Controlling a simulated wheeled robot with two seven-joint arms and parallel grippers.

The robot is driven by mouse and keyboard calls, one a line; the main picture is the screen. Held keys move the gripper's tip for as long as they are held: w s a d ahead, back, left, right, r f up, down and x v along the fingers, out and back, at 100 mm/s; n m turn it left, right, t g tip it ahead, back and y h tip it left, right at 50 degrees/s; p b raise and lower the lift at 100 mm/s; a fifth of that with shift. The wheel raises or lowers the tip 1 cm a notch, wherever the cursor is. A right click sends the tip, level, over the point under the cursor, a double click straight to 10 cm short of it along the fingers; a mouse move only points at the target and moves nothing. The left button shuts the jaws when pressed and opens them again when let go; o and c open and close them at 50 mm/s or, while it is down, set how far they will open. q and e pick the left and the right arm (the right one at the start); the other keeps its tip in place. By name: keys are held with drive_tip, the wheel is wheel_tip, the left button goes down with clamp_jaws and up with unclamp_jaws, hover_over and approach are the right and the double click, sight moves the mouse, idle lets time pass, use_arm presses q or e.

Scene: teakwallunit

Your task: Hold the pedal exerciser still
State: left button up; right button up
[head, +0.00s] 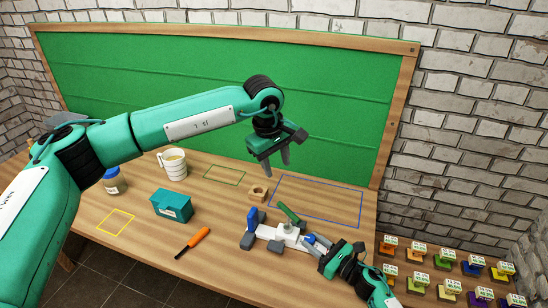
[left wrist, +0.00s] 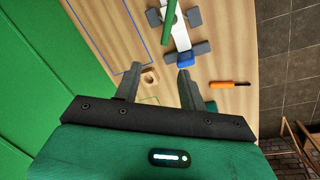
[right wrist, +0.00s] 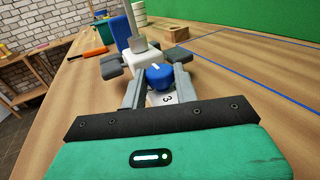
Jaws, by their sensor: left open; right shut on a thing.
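The pedal exerciser (head: 286,232) stands on the wooden bench, with a white body, grey feet, blue parts and a green bar angled up from it. In the left wrist view it (left wrist: 181,38) lies at the top, beyond the fingers. My right gripper (head: 324,252) is low at its right end. In the right wrist view the fingers (right wrist: 159,76) are closed around its near end by a blue part (right wrist: 158,77); the exact contact is partly hidden. My left gripper (head: 277,166) is open and empty above the bench, apart from the exerciser. It also shows in the left wrist view (left wrist: 157,80).
A wooden block with a hole (head: 258,193) sits below my left gripper. An orange-handled tool (head: 193,242), teal box (head: 171,208), white mug (head: 173,166) and jar (head: 114,183) stand leftward. Bare bench lies inside the blue outline (head: 320,179). A green panel (head: 330,75) rises behind.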

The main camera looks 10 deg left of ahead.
use_arm(q)
approach(293, 215)
drive_tip(key=f, duration=0.4)
drive_tip(key=w+d+f, duration=0.1)
drive_tip(key=f, duration=0.7)
drive_tip(key=shift+w+d+f, duration=0.2)
drive_tip(key=shift+w+d, duration=0.1)
drive_tip(key=shift+d, duration=0.05)
clamp_jaws()
